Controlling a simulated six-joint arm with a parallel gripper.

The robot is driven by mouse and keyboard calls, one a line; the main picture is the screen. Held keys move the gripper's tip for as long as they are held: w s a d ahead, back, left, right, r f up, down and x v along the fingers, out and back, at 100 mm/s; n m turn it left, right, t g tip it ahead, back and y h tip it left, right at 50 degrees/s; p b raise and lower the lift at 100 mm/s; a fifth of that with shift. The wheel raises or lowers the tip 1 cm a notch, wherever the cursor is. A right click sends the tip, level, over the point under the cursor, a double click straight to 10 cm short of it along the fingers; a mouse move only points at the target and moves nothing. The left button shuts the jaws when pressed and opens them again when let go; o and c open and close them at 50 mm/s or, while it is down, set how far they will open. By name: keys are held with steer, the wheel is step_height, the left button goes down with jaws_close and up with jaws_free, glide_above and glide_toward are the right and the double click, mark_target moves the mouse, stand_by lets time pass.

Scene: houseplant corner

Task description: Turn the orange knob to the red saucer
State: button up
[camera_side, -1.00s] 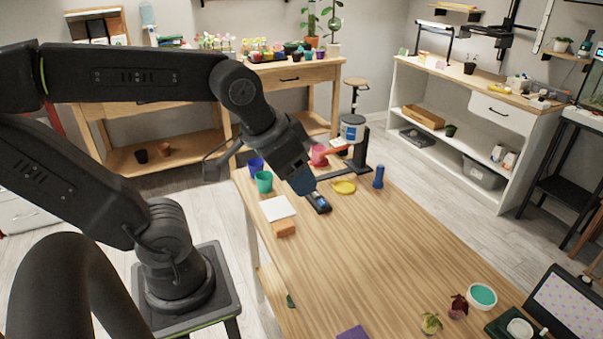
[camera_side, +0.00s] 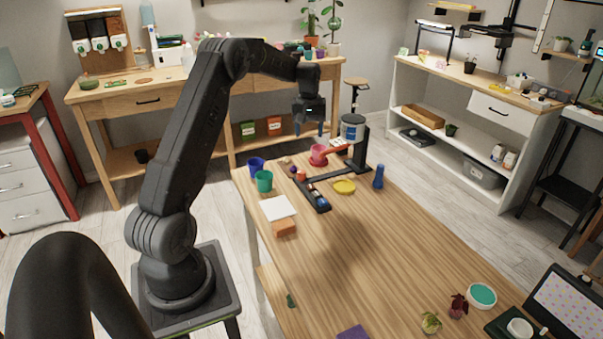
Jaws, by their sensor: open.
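A small orange knob (camera_side: 301,176) shows near the back left of the table, at the far end of a dark base strip (camera_side: 312,189). A red saucer (camera_side: 318,162) lies behind it to the right, with a pinkish-red cup on it. A yellow saucer (camera_side: 344,187) lies to the right on the table. A red arm (camera_side: 337,149) reaches from a blue-and-white canister (camera_side: 352,128) on a black stand toward the cup. My gripper (camera_side: 309,132) is open and empty, pointing down above the back of the table, apart from the knob. The knob's markings are too small to read.
A blue cup (camera_side: 256,165) and a green cup (camera_side: 264,181) stand to the left. A white pad (camera_side: 278,208), an orange block (camera_side: 284,229) and a dark blue bottle (camera_side: 378,177) are nearby. The middle of the table is clear.

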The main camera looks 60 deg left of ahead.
mark_target(301, 172)
steer(key=shift+n, duration=0.5)
steer(key=a+f, duration=0.1)
steer(key=f, duration=0.4)
steer(key=a+f, duration=0.1)
steer(key=f, duration=0.5)
steer(key=a+f, duration=0.1)
steer(key=f, duration=0.5)
steer(key=shift+s+a+f, duration=0.1)
steer(key=shift+s+a, duration=0.2)
steer(key=shift+s, duration=0.1)
steer(key=shift+c, duration=0.3)
steer(key=c, duration=0.9)
steer(key=shift+o, duration=0.2)
steer(key=shift+m, duration=0.4)
steer(key=m, duration=0.4)
steer(key=shift+m, duration=2.5)
